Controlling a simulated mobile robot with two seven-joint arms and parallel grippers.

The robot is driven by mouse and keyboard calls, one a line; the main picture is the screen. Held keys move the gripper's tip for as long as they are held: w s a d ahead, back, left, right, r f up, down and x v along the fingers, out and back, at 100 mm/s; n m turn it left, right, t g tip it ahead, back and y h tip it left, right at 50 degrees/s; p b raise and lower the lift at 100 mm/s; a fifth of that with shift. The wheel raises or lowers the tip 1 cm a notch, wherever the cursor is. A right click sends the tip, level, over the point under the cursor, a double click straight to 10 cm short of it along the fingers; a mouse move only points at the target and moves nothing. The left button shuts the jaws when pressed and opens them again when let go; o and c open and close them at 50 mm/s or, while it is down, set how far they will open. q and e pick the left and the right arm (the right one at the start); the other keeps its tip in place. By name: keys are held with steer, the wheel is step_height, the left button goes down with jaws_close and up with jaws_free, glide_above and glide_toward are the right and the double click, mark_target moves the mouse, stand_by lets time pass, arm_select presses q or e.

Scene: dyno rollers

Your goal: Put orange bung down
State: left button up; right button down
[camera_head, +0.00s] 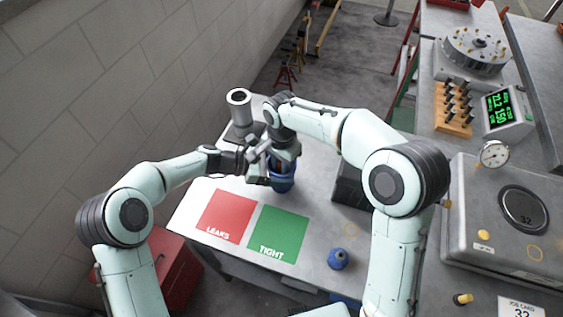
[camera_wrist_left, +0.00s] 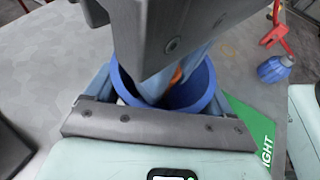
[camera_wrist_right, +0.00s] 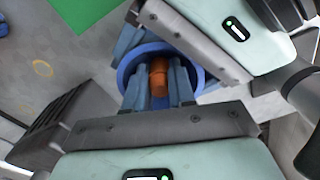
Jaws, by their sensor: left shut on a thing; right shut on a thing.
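The orange bung (camera_wrist_right: 158,75) sits between the fingertips of my right gripper (camera_wrist_right: 160,92), which is shut on it. In the right wrist view it lies within the rim of a round blue container (camera_wrist_right: 126,72). I cannot tell whether it touches the container. The blue container also shows in the head view (camera_head: 283,184), on or just above the grey table. My left gripper (camera_head: 260,176) is shut on the container, with a finger on each side of it. In the left wrist view only a sliver of orange shows behind the right fingers. The head view hides the bung.
A red LEAKS patch (camera_head: 226,216) and a green TIGHT patch (camera_head: 278,234) lie in front of the container. A grey cylinder on a stand (camera_head: 239,108) is behind left. A dark box (camera_head: 349,186) and a blue object (camera_head: 338,259) are to the right. Both patches are empty.

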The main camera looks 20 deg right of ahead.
steer(key=shift+f, duration=0.1)
steer(key=shift+f, duration=0.5)
steer(key=c, duration=1.2)
jaws_free()
step_height(320, 180, up, 13)
steer(key=shift+r, duration=0.15)
